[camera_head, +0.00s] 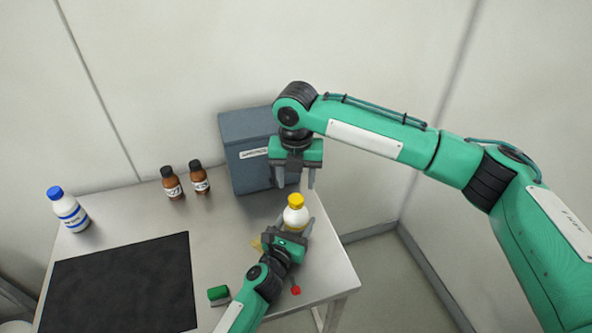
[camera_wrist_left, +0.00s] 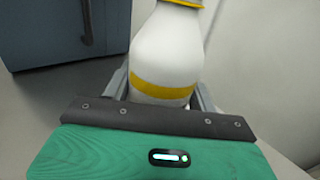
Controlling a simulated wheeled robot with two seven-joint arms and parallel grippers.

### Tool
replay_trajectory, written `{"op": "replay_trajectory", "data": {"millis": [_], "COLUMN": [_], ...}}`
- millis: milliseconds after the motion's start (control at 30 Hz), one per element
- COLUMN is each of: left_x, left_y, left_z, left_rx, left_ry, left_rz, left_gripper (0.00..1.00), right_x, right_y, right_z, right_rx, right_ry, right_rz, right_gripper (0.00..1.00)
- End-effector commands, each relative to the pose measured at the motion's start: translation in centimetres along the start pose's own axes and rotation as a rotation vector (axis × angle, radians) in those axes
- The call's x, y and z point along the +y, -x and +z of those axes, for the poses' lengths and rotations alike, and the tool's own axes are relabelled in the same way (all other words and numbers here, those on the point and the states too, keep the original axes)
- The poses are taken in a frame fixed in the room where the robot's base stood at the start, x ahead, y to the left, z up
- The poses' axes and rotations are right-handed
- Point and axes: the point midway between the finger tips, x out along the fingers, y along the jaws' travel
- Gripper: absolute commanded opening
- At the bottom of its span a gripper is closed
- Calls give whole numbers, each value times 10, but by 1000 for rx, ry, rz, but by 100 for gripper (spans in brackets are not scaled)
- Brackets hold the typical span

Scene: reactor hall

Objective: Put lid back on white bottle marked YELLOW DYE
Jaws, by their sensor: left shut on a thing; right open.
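The white bottle (camera_head: 296,217) with a yellow band stands upright near the right edge of the table; it also shows in the left wrist view (camera_wrist_left: 168,55). A yellow lid (camera_head: 296,200) is on its top; I cannot tell whether it is fully seated. The bottle's marking is not readable. My left gripper (camera_head: 293,224) is shut on the bottle's body, one finger on each side. My right gripper (camera_head: 295,183) is open and empty just above the lid, its fingers pointing down, apart from the bottle.
A blue-grey box (camera_head: 243,155) stands behind the bottle. Two brown bottles (camera_head: 173,185) (camera_head: 200,180) and a blue-capped white bottle (camera_head: 71,213) stand farther left. A black mat (camera_head: 120,280) covers the left front. A green block (camera_head: 218,293) and a red knob (camera_head: 295,290) are near my left arm.

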Motion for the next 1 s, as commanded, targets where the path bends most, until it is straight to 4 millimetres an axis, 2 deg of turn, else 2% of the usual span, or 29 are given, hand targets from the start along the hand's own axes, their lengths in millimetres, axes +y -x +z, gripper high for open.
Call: {"op": "replay_trajectory", "data": {"millis": [100, 300, 467, 733, 767, 967, 1000], "left_x": [0, 0, 0, 0, 0, 0, 0], "left_y": [0, 0, 0, 0, 0, 0, 0], "left_z": [0, 0, 0, 0, 0, 0, 0], "left_rx": [0, 0, 0, 0, 0, 0, 0], "left_ry": [0, 0, 0, 0, 0, 0, 0], "left_rz": [0, 0, 0, 0, 0, 0, 0], "left_gripper": [0, 0, 0, 0, 0, 0, 0], "right_x": [0, 0, 0, 0, 0, 0, 0], "right_y": [-21, -46, -54, -56, -56, -55, -55], "right_z": [0, 0, 0, 0, 0, 0, 0], "right_rx": [4, 2, 1, 1, 1, 1, 1], "right_ry": [-1, 0, 0, 0, 0, 0, 0], "right_rz": [-1, -1, 1, 0, 0, 0, 0], "right_gripper": [51, 51, 51, 51, 47, 7, 5]}}
